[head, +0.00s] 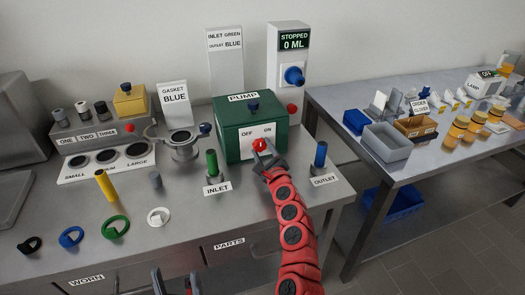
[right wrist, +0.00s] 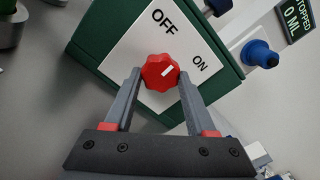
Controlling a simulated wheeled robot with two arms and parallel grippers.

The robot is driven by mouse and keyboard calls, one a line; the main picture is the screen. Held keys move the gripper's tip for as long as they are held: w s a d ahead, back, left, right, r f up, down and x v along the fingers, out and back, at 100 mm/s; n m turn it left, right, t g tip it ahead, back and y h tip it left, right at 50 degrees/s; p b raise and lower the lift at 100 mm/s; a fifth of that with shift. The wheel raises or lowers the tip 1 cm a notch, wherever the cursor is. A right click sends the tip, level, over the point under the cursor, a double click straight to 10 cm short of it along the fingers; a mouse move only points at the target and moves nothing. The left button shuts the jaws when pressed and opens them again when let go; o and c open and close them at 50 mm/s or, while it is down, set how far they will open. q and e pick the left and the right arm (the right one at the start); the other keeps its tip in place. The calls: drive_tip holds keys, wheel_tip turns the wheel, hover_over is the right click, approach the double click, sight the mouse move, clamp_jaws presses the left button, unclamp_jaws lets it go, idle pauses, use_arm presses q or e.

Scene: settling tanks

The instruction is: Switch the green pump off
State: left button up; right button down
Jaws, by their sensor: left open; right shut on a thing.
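The green pump (head: 237,138) is a green box labelled PUMP on the bench, with a white plate marked OFF and ON. Its red knob (right wrist: 160,72) sits on that plate, with a white pointer line directed between the two words. My right gripper (right wrist: 160,88) is shut on the knob, one finger on each side; in the head view it (head: 262,150) covers part of the plate. The display panel (head: 294,41) reads STOPPED, 0 ML. My left gripper (head: 175,277) is open and empty at the bottom edge, partly out of frame.
The green inlet valve (head: 212,163) and blue outlet valve (head: 320,154) stand either side of my right arm. A gasket housing (head: 181,145) is left of the pump. A second table (head: 420,155) holds bins and jars.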

drive_tip(key=n, duration=0.2)
drive_tip(key=shift+n, duration=0.4)
drive_tip(key=shift+n+b, duration=0.55)
drive_tip(key=shift+n, duration=1.35)
drive_tip(key=shift+c, duration=1.1)
unclamp_jaws()
drive_tip(key=shift+s+d+r, duration=0.15)
drive_tip(key=shift+s+d, duration=0.1)
drive_tip(key=shift+s, duration=0.3)
drive_tip(key=b+v, duration=0.1)
drive_tip(key=v, duration=1.5)
drive_tip(key=shift+s, duration=0.1)
